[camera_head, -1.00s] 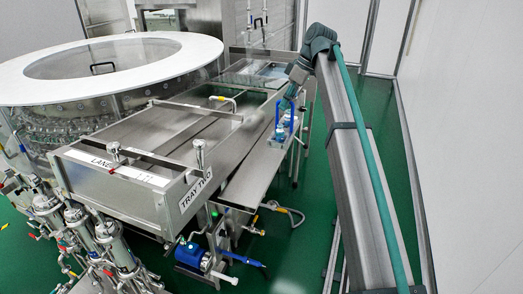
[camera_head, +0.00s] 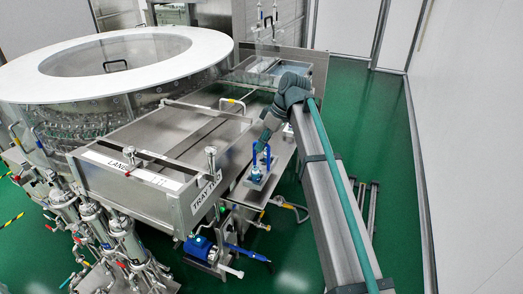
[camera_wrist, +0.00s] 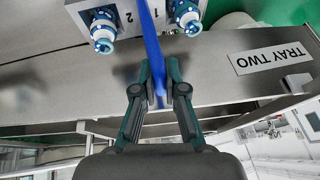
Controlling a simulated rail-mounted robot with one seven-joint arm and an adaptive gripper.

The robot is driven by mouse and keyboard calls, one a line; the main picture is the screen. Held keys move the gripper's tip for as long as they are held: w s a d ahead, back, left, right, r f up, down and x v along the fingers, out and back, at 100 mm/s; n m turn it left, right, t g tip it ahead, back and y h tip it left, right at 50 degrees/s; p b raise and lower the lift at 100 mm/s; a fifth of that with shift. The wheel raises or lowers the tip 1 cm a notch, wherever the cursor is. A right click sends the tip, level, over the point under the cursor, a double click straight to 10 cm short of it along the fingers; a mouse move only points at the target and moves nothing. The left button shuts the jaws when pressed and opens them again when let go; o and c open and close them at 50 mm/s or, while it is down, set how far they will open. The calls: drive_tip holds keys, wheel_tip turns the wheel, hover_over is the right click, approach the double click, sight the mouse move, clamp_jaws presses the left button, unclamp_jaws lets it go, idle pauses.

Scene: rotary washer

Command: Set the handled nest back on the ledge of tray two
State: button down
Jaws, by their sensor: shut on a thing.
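The handled nest (camera_head: 257,182) has a tall blue handle (camera_head: 262,156) and a small pale base carrying bottle-like pieces with blue and white tops. In the wrist view the nest (camera_wrist: 128,14) shows the numbers 1 and 2. My gripper (camera_wrist: 158,88) is shut on its blue handle (camera_wrist: 153,48). In the head view the nest is upright over the metal ledge (camera_head: 239,198) beside tray two (camera_head: 155,184). I cannot tell whether its base touches the ledge. The "TRAY TWO" label (camera_head: 206,191) is at the tray's near corner; it also shows in the wrist view (camera_wrist: 272,60).
A round washer with a white rim (camera_head: 25,72) stands at the left. A blue pump (camera_head: 197,246) and pipework sit below the tray's near corner. Filter housings (camera_head: 95,214) stand at the near left. Green floor (camera_head: 350,110) is open at the right.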

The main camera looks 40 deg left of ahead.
sight(261, 168)
drive_tip(key=shift+s+f+p, duration=0.1)
drive_tip(key=shift+f+p, duration=0.2)
drive_tip(key=shift+f, duration=1.35)
drive_tip(key=c, duration=1.2)
unclamp_jaws()
drive_tip(key=shift+c, duration=0.2)
